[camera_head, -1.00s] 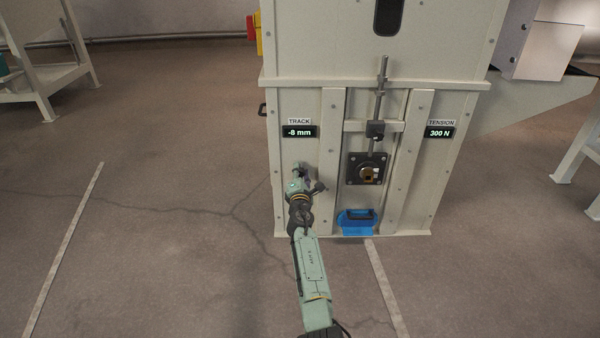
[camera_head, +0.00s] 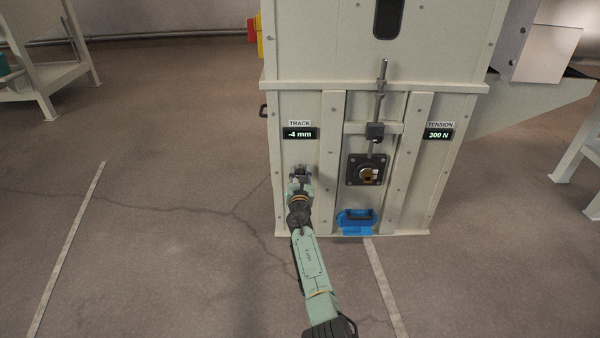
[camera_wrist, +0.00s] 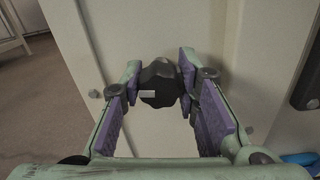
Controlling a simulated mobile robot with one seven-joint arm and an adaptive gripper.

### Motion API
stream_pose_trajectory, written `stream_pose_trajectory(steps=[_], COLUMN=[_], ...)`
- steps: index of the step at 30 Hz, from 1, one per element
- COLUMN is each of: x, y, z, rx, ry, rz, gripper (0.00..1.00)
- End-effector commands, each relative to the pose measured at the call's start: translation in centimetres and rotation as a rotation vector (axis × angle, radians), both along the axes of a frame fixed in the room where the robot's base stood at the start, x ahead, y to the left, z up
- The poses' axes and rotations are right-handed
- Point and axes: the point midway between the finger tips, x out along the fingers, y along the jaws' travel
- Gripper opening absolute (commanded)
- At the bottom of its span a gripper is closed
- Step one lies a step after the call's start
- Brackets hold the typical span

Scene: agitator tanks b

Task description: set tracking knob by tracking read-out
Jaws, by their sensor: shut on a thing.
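The tracking knob (camera_wrist: 160,84) is a dark lobed knob with a pale marker, on the cream panel in the wrist view. My gripper (camera_wrist: 158,80) has its purple-padded fingers on both sides of the knob and is shut on it. In the head view my gripper (camera_head: 300,172) is at the lower left of the cabinet and hides most of the knob. The tracking read-out (camera_head: 300,133), under the TRACK label, shows -4 mm above my gripper.
The tension read-out (camera_head: 439,134) shows 300 N at the right. A square dark plate with a brass fitting (camera_head: 368,174) sits mid-panel under a vertical rod (camera_head: 381,95). A blue handled piece (camera_head: 357,220) is below it. Open floor lies to the left.

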Motion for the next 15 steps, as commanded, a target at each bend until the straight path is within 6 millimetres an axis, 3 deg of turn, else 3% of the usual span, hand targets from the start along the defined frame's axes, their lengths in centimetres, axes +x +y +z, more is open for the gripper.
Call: stream_pose_trajectory(steps=[15], x=[0.07], y=[0.02], z=[0.22], rx=[-0.275], ry=[-0.002], rz=[0.0], gripper=[0.01])
